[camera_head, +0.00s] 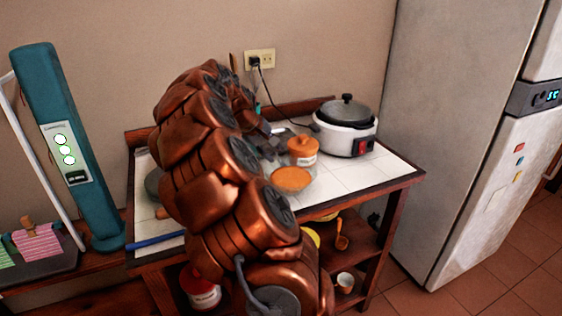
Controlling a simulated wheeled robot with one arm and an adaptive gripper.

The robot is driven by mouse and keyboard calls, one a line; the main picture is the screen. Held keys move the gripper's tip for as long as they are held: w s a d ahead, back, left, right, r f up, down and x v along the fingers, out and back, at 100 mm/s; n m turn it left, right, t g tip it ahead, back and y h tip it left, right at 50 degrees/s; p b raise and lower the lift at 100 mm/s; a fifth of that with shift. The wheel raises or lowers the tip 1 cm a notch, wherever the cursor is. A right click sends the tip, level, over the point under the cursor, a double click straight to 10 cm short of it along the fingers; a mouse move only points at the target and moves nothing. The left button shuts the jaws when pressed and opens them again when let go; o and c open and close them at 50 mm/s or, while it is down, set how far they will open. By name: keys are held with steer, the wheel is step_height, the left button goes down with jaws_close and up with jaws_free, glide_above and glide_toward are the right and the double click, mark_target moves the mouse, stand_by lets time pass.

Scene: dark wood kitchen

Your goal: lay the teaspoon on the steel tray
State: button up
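My copper arm rises across the middle of the head view and bends down over the white tiled table (390,170). My gripper (264,127) is a small dark shape at the arm's far end, above the back of the table, mostly hidden by the arm. I cannot see whether its fingers are open or shut, or whether they hold anything. A flat grey piece (284,134) shows just right of the gripper; it may be part of the steel tray, but I cannot tell. I cannot make out the teaspoon.
An orange lidded jar (303,152), a bowl with orange contents (291,179) and a white cooker (346,132) stand right of my arm. A blue rod (160,240) lies at the front left edge. A fridge (455,140) stands right. Bare tiles show at the table's right front.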

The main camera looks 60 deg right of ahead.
steer(key=x, duration=0.3)
steer(key=shift+s+a+f, duration=0.1)
steer(key=shift+s+f, duration=0.05)
steer(key=shift+f, duration=0.05)
steer(key=shift+c, duration=0.2)
jaws_close()
